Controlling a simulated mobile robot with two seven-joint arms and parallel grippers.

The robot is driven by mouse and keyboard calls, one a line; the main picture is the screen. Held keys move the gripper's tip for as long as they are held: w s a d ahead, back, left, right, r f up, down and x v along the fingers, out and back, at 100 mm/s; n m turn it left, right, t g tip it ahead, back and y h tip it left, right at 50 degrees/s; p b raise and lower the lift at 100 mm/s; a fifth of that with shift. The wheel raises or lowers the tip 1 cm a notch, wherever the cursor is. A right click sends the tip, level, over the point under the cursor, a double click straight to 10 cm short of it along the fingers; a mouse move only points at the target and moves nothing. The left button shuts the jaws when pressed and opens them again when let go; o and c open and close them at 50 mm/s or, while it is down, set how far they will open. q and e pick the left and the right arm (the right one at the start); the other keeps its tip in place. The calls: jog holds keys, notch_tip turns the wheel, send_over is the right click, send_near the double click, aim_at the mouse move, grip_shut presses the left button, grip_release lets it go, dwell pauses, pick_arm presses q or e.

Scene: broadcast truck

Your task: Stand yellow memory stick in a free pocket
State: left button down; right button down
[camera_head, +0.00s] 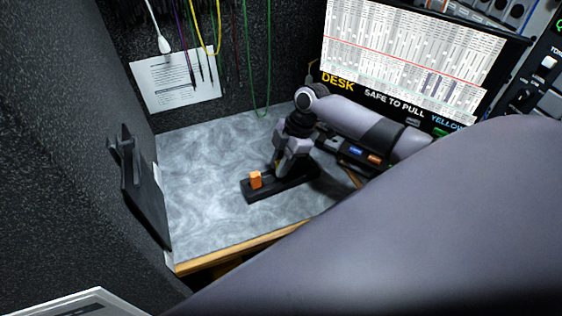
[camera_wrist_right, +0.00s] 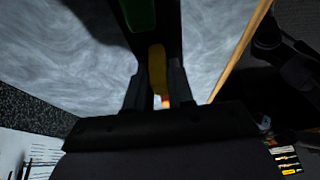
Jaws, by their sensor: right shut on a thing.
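The black holder strip (camera_head: 262,190) lies on the grey desk, with an orange stick (camera_head: 255,179) standing at its left end. My right gripper (camera_head: 280,170) is over the strip, to the right of the orange stick, pointing down. In the right wrist view my right gripper (camera_wrist_right: 155,88) is shut on the yellow memory stick (camera_wrist_right: 157,68), which lies between its fingers. A green piece (camera_wrist_right: 138,12) shows beyond it over the dark strip. The yellow stick's lower end is hard to make out, so I cannot tell whether it is in a pocket. My left gripper is not in view.
The grey desktop (camera_head: 200,190) is clear left of the strip, ending at a wooden front edge (camera_head: 240,250). A black bracket (camera_head: 140,185) stands at the left wall. Cables hang at the back. A panel (camera_head: 410,60) with a printed chart stands behind my right arm.

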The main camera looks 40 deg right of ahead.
jog(key=shift+f, duration=0.45)
jog(key=c, duration=0.9)
grip_release()
jog(key=shift+r, duration=0.1)
jog(key=v, duration=0.7)
